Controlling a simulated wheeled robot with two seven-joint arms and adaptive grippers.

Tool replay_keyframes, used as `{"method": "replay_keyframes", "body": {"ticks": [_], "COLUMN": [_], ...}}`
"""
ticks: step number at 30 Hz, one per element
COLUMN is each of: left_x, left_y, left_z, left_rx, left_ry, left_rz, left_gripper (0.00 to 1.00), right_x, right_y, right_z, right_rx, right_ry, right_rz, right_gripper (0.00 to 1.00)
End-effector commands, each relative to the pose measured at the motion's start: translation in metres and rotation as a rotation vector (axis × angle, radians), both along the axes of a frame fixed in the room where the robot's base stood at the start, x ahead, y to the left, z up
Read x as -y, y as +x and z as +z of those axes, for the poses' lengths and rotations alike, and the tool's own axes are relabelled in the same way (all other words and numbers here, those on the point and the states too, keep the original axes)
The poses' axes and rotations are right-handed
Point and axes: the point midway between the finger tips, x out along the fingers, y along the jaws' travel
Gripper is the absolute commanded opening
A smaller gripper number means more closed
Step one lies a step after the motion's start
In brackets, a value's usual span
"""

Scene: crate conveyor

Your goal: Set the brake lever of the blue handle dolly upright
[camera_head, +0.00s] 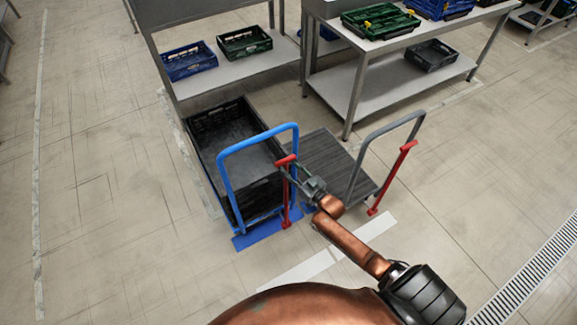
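The blue handle dolly stands left of centre, with its blue handle (221,174) nearest me and a black crate (193,139) on it. Its red brake lever (286,212) has a T-shaped top and stands at the right side of the handle, looking close to upright in the picture. My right gripper (287,174) reaches in from the lower right, its fingers at the upper part of this lever, just below the T-top. The fingers are small and overlap the lever, so whether they are closed on it cannot be told. My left gripper is out of view.
A grey handle dolly (323,150) stands close on the right, with its own red lever (390,180). Behind are a left shelf table (225,75) and a right table (400,85) with crates. The floor at left and right is clear.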

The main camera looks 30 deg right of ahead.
Motion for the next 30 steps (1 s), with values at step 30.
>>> {"method": "replay_keyframes", "body": {"ticks": [30], "left_x": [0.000], "left_y": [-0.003], "left_z": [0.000], "left_rx": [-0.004], "left_ry": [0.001], "left_rz": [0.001], "left_gripper": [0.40], "right_x": [0.018], "right_y": [-0.117], "right_z": [-0.005], "right_rx": [0.000], "right_ry": [0.000], "right_rz": [-0.001], "right_gripper": [0.35]}}
